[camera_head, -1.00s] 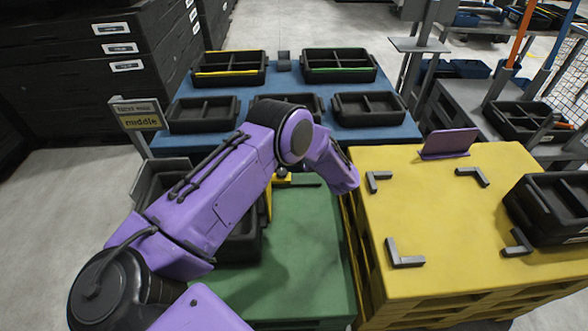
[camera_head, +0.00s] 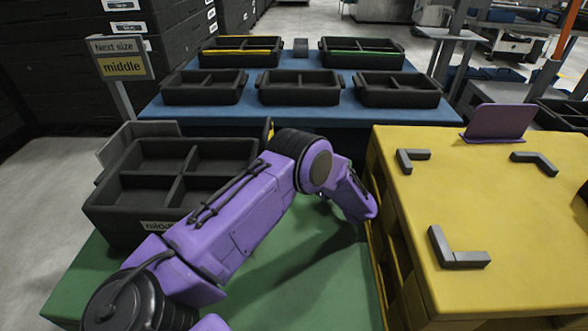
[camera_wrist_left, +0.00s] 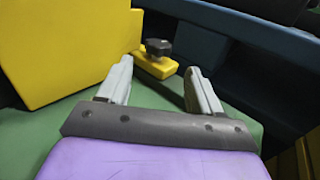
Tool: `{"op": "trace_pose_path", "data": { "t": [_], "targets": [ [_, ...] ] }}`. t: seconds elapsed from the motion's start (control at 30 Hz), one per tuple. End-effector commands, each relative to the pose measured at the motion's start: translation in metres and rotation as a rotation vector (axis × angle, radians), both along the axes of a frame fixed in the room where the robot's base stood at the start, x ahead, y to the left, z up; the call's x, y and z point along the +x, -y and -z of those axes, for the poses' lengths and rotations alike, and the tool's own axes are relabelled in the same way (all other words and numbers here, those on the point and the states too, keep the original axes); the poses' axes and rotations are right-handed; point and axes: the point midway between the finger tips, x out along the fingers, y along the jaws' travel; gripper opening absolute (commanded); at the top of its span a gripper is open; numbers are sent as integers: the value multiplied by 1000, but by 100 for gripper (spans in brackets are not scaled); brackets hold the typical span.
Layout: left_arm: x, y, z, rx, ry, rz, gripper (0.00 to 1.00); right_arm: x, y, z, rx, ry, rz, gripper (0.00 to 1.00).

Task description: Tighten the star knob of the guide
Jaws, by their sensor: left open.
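The black star knob (camera_wrist_left: 158,47) stands on the yellow foot of the guide (camera_wrist_left: 156,67) in the left wrist view. The guide's large yellow block (camera_wrist_left: 62,45) fills the upper left there. My left gripper (camera_wrist_left: 159,67) is open, its two grey fingers pointing toward the knob, which shows beyond and between the fingertips. Nothing is between the fingers. My right gripper is in neither view.
A divided black crate (camera_head: 185,165) labelled middle stands left on the green table (camera_head: 320,280). Behind is a blue table (camera_head: 330,115) with several black trays. A yellow platform (camera_head: 520,230) with grey corner brackets stands right. A sign (camera_head: 122,62) reads "Next size middle".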

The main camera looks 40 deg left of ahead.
Motion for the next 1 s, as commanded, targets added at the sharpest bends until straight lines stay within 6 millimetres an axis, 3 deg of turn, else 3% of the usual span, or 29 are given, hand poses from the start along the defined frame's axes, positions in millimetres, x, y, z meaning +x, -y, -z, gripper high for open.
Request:
{"op": "trace_pose_path", "data": {
  "t": [0.03,0.23,0.5,0.7,1.0],
  "targets": [
    [0,0,14,0,1,0,65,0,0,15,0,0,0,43],
    [3,-11,15,1,2,-1,65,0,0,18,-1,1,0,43],
    [15,-69,16,1,2,0,65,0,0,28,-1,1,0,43],
    [21,-97,15,1,1,1,65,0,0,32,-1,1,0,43],
    [22,-102,14,0,0,4,65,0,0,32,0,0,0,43]
  ]
}}
